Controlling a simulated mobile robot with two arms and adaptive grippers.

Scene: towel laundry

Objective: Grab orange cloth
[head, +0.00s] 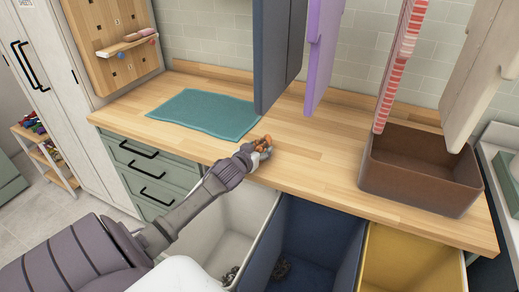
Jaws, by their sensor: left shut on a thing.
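My left gripper (262,152) is low over the front edge of the wooden counter, between the teal cloth and the brown box. It is shut on a small bit of orange cloth (266,141) that shows between its fingers. Most of the orange cloth is hidden by the gripper, so I cannot tell whether it touches the counter. My right gripper does not show.
A teal cloth (207,114) lies flat on the wooden counter (310,160). A brown box (415,178) stands at the right. Grey, purple, striped and beige cloths hang above. White (240,222), blue (315,235) and yellow (405,260) bins stand below the front edge.

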